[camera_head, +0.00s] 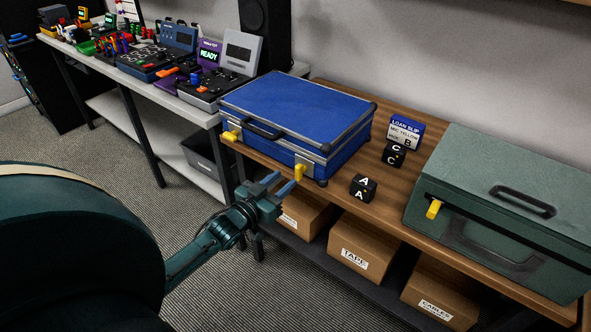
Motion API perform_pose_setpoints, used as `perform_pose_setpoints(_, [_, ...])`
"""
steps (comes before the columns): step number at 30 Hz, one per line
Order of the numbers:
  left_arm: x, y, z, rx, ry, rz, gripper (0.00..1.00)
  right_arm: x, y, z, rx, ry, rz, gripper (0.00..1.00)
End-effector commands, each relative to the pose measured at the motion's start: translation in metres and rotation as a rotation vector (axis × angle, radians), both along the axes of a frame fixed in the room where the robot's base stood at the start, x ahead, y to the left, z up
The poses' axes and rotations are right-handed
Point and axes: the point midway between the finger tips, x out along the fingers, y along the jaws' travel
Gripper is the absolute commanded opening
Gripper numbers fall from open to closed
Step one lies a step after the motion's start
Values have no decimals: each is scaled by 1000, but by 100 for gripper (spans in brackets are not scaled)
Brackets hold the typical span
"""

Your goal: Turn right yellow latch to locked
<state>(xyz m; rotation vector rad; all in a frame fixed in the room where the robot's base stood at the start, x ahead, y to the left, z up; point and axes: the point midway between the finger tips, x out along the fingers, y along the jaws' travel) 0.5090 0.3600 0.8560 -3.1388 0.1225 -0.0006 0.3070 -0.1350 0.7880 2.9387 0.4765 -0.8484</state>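A closed blue case (300,105) lies on the wooden table with its dark handle (262,130) facing front. Its right yellow latch (300,172) sits upright on a metal plate near the front right corner. Its left yellow latch (231,136) lies more level near the front left corner. My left gripper (284,182) is just in front of and slightly below the right latch. Its two blue fingers are apart with nothing seen between them. Whether a finger touches the latch I cannot tell. My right gripper is not in view.
A green case (500,170) with a yellow latch (434,209) stands on the right. Black blocks marked A (363,188) and C (393,154) and a loan slip (405,130) stand between the cases. Cardboard boxes (360,245) sit below. A grey bench (190,105) holds devices at left.

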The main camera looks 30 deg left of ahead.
Motion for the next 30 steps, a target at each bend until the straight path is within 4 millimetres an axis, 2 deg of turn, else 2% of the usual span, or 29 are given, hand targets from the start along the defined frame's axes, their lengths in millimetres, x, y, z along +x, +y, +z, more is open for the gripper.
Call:
perform_pose_setpoints(1, [12,-1,1,1,-3,0,36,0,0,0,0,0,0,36])
perform_pose_setpoints(6, [40,-3,1,0,-1,0,36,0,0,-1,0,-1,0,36])
perform_pose_setpoints(11, [55,-4,0,-1,-1,0,36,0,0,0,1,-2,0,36])
perform_pose_setpoints(22, [60,-5,0,-1,1,-1,36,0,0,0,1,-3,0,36])
perform_pose_setpoints(30, [60,-5,0,-1,1,0,15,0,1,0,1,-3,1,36])
